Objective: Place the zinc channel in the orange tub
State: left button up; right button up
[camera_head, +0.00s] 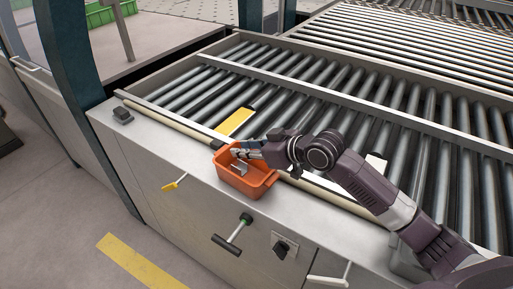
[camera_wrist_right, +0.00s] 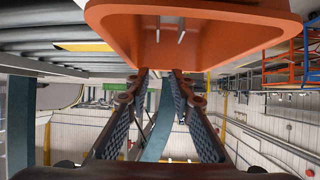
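The orange tub (camera_head: 262,190) stands on the grey ledge close to its front edge. The zinc channel (camera_head: 239,168) is a small grey piece inside the tub. In the wrist view, its light edges (camera_wrist_right: 182,35) show within the orange tub (camera_wrist_right: 225,40). My right gripper (camera_head: 241,154) reaches in from the right over the tub's back rim, its fingers just above the channel. In the wrist view, my right gripper's fingers (camera_wrist_right: 159,75) stand apart with nothing between them. How close the fingertips are to the channel is hard to tell. My left gripper is not in view.
The roller bed (camera_head: 290,75) lies behind the ledge, with a yellow piece (camera_head: 234,122) near the tub. Handles (camera_head: 233,234) stick out of the front panel. The ledge (camera_head: 165,140) left of the tub is clear.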

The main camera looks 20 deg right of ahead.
jog(key=b+v, duration=0.2)
jog(key=v, duration=0.8)
jog(key=shift+s+d+r+b, duration=0.2)
jog(key=shift+d+b, duration=0.1)
jog(key=shift+s+d+r, duration=0.25)
jog(key=shift+s+r, duration=0.3)
jog(key=shift+w, duration=0.1)
dwell(0.5)
